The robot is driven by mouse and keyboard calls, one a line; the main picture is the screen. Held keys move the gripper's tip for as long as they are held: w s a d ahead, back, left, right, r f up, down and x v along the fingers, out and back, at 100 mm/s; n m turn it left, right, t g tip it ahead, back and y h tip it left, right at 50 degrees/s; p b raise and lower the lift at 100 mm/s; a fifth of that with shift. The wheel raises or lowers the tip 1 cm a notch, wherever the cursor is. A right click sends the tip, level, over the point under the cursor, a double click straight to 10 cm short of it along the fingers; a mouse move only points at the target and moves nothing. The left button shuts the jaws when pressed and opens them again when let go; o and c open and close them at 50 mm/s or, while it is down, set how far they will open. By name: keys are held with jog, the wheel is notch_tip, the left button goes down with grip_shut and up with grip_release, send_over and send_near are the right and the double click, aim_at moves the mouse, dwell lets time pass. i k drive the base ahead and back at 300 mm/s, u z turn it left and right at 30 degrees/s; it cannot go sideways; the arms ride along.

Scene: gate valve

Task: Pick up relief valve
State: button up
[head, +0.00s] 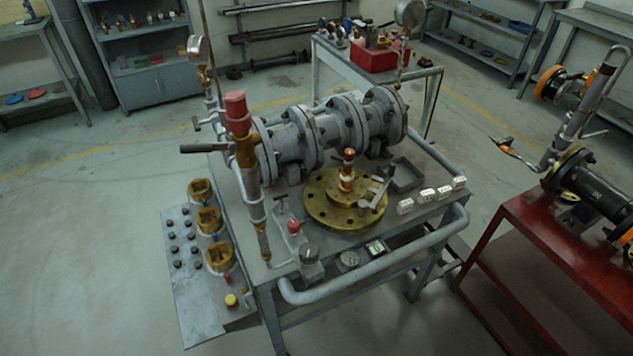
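A small copper-coloured valve with a red-brown top (347,172) stands upright on the round brass flange (318,205) on the grey work table (420,215). It looks like the relief valve, though I cannot be sure. A taller upright fitting with a red cap (237,106) and brass body stands at the table's left side. A grey, lever-like metal piece (378,188) is at the flange's right side, close to the small valve. My gripper is not in view.
A large grey flanged valve body (300,140) lies behind the flange. A dark square tray (405,176) and several white blocks (442,191) sit to the right. A grey tube rail (375,265) runs along the front. A red bench (535,255) with piping stands at right.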

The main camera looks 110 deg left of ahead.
aim_at(347, 175)
jog(key=u, duration=1.8)
jog(key=i, duration=2.1)
jog(key=u, duration=0.75)
